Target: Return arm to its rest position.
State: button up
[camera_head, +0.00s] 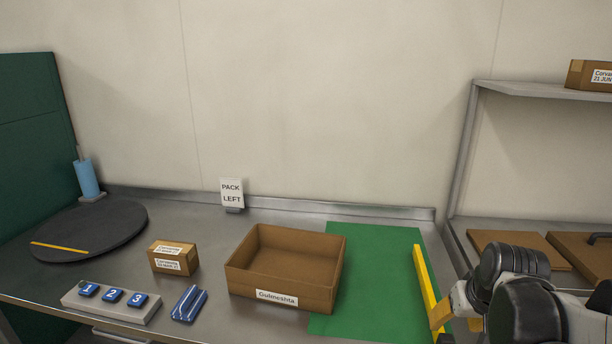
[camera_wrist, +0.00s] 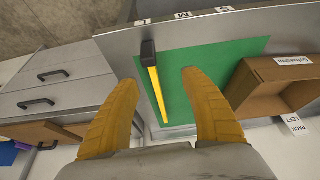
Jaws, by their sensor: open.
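My arm is at the right of the head view. My gripper (camera_head: 440,317) has yellow fingers near the right edge of the green mat (camera_head: 383,262). In the wrist view my gripper (camera_wrist: 160,98) is open, its two yellow fingers wide apart with nothing held between them. The yellow bar (camera_head: 426,280) lies along the mat's right edge; in the wrist view the yellow bar (camera_wrist: 157,92) with a black end shows beyond the gap between the fingers. The fingertips appear apart from it.
An open, empty-looking cardboard box (camera_head: 262,279) stands on the mat's left part. A small labelled carton (camera_head: 173,258), numbered block (camera_head: 112,304), blue holder (camera_head: 188,304), black turntable (camera_head: 90,228) and "PACK LEFT" sign (camera_head: 231,193) stand farther left. A shelf (camera_head: 545,92) rises at right.

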jog(key=s+a+r+n+t, duration=0.1)
jog(key=s+a+r, duration=0.1)
jog(key=s+a, duration=0.2)
jog(key=s+a+r+n+t+y, duration=0.1)
jog(key=s+a+r, duration=0.2)
jog(key=a, duration=0.8)
jog(key=shift+s+a+t, duration=0.25)
jog(key=shift+s+t, duration=0.05)
jog(key=shift+s, duration=0.7)
